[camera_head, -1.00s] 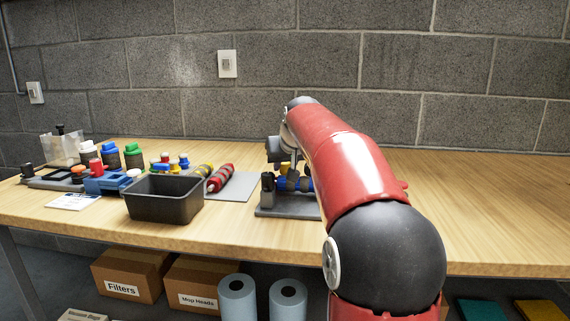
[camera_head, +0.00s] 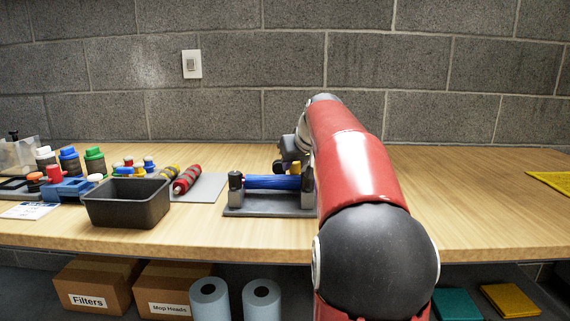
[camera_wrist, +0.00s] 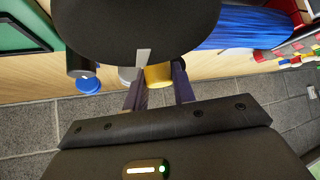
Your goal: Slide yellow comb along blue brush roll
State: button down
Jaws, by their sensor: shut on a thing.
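The blue brush roll (camera_head: 268,182) lies level between the posts of a grey stand (camera_head: 245,211) on the bench. Its bristles also show at the upper right of the wrist view (camera_wrist: 245,28). My gripper (camera_wrist: 158,84) is shut on the yellow comb (camera_wrist: 158,75), whose rounded yellow part shows between the fingers. In the head view my gripper is near the roll's right end, mostly hidden behind my red arm. The comb's teeth are hidden in the wrist view by the dark body of my wrist, so I cannot tell if they touch the bristles.
A black bin (camera_head: 127,206) stands left of the stand. Red and yellow rolls lie on a grey mat (camera_head: 208,187) behind it. Several coloured caps and jars crowd the far left. A yellow mat (camera_head: 550,180) lies at the far right; the bench between is clear.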

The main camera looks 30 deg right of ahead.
jog(key=c, duration=1.1)
grip_release()
jog(key=shift+c, duration=0.2)
jog(key=v, duration=0.8)
jog(key=shift+f, duration=0.1)
